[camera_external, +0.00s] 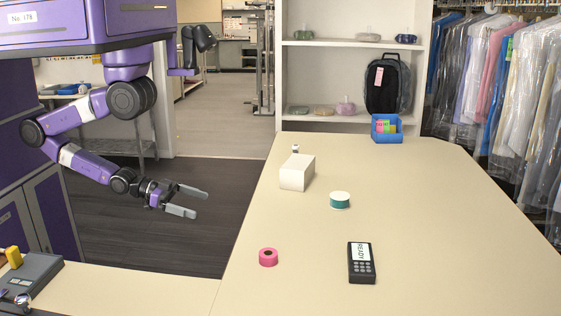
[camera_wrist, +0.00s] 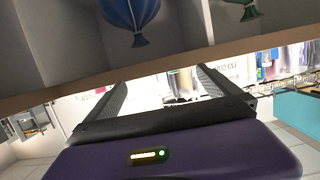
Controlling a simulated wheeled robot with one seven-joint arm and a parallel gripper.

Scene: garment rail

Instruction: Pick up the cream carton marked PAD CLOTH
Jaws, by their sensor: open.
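A cream box-shaped carton (camera_external: 296,172) stands on the table towards its left edge in the external view. My gripper (camera_external: 192,201) is open and empty, to the left of the table over the dark floor, apart from the carton. In the wrist view the two fingers of my gripper (camera_wrist: 163,85) are spread with nothing between them.
The cream table (camera_external: 430,200) also holds a teal-and-white roll (camera_external: 340,200), a pink roll (camera_external: 268,257), a dark handheld device (camera_external: 361,263), a small white bottle (camera_external: 295,149) and a blue bin (camera_external: 387,128). Bagged garments (camera_external: 515,90) hang at the right.

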